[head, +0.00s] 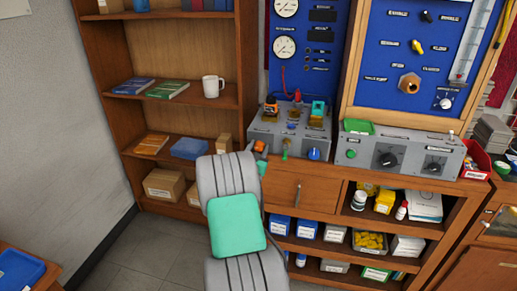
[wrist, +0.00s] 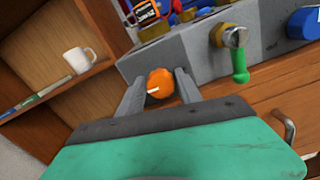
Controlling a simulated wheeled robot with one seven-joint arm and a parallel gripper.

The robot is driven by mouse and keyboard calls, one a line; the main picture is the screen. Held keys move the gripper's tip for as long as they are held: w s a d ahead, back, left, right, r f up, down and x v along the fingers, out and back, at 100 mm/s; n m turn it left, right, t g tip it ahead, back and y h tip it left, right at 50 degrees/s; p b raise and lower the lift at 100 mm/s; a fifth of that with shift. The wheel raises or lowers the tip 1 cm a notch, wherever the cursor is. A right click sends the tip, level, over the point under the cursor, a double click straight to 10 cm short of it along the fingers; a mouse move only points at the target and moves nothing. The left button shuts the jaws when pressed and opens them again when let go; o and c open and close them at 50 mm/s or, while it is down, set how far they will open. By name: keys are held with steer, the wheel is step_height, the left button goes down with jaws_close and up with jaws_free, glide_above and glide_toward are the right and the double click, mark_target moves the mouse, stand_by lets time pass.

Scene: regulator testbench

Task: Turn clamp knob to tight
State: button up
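An orange knob with a white pointer line (wrist: 160,86) is on the left part of the grey bench unit's front, in the wrist view. I take it for the clamp knob. In the head view the orange knob (head: 260,146) shows just above my arm. My gripper (wrist: 160,88) has one finger on each side of the knob, at its left and right edges. Whether the fingers press on it or leave a thin gap is unclear. In the head view my own arm hides the fingers. I cannot read any label for tight.
Right of the orange knob, a valve with a green lever (wrist: 239,66) hangs close by, then a blue knob (wrist: 305,22). Below is a wooden drawer with a metal handle (head: 297,194). A bookshelf with a white mug (head: 212,86) stands left.

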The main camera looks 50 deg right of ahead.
jaws_close()
